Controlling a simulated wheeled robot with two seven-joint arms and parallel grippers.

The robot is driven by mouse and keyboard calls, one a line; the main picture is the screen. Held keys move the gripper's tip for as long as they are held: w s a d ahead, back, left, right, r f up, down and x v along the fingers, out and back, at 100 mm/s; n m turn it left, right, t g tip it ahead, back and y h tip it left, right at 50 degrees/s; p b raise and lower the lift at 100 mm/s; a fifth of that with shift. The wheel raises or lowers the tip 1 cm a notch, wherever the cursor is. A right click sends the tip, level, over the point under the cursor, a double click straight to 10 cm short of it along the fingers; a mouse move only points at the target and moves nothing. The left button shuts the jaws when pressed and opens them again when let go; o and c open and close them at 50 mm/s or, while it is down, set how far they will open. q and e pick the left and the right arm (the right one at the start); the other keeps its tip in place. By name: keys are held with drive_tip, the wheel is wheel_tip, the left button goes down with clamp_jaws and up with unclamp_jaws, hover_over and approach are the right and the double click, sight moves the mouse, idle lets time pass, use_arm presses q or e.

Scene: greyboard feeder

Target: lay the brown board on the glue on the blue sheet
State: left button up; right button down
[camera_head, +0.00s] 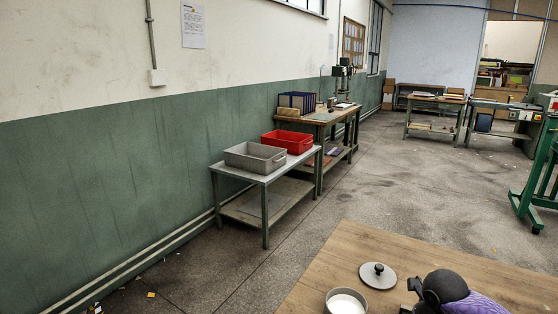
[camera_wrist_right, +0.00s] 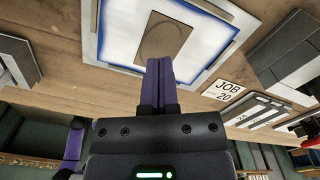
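The blue sheet (camera_wrist_right: 229,28) lies on a wooden surface at the top of the right wrist view, its blue border around a broad white area (camera_wrist_right: 120,42) that looks like glue. A brown-grey patch with a rounded dark outline (camera_wrist_right: 163,36) shows in the middle of the white; it may be the brown board. My right gripper (camera_wrist_right: 159,62) has its purple fingers close together, tips at the patch's near edge. I cannot tell whether they grip or touch it. A black and purple part of mine (camera_head: 450,292) shows at the head view's lower right; its fingertips are not visible.
The wooden table (camera_head: 370,240) holds a pot of white glue (camera_head: 345,302) and a lid with a black knob (camera_head: 377,275). A "JOB 20" card (camera_wrist_right: 229,96) and grey boards (camera_wrist_right: 290,62) lie right of the sheet. A side table carries grey (camera_head: 255,157) and red (camera_head: 287,141) bins.

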drive_tip(key=shift+f, duration=0.15)
use_arm(q)
drive_tip(key=shift+w+d+f, duration=0.25)
drive_tip(key=shift+w, duration=0.25)
use_arm(e)
drive_tip(key=shift+f, duration=0.15)
drive_tip(key=shift+f, duration=0.1)
use_arm(q)
drive_tip(key=shift+s+d+f+b, duration=0.1)
drive_tip(key=shift+s+f+b, duration=0.1)
drive_tip(key=shift+b, duration=0.15)
use_arm(e)
drive_tip(key=shift+f, duration=0.15)
drive_tip(key=shift+f, duration=0.35)
use_arm(q)
drive_tip(key=shift+s+a+f+b, duration=0.2)
drive_tip(key=shift+s+b, duration=0.1)
drive_tip(key=shift+s, duration=0.2)
use_arm(e)
drive_tip(key=shift+f, duration=0.1)
use_arm(q)
drive_tip(key=shift+a+f, duration=0.1)
drive_tip(key=shift+a, duration=0.05)
use_arm(e)
drive_tip(key=shift+f, duration=0.15)
use_arm(q)
drive_tip(key=shift+w, duration=0.2)
drive_tip(key=shift+w, duration=0.4)
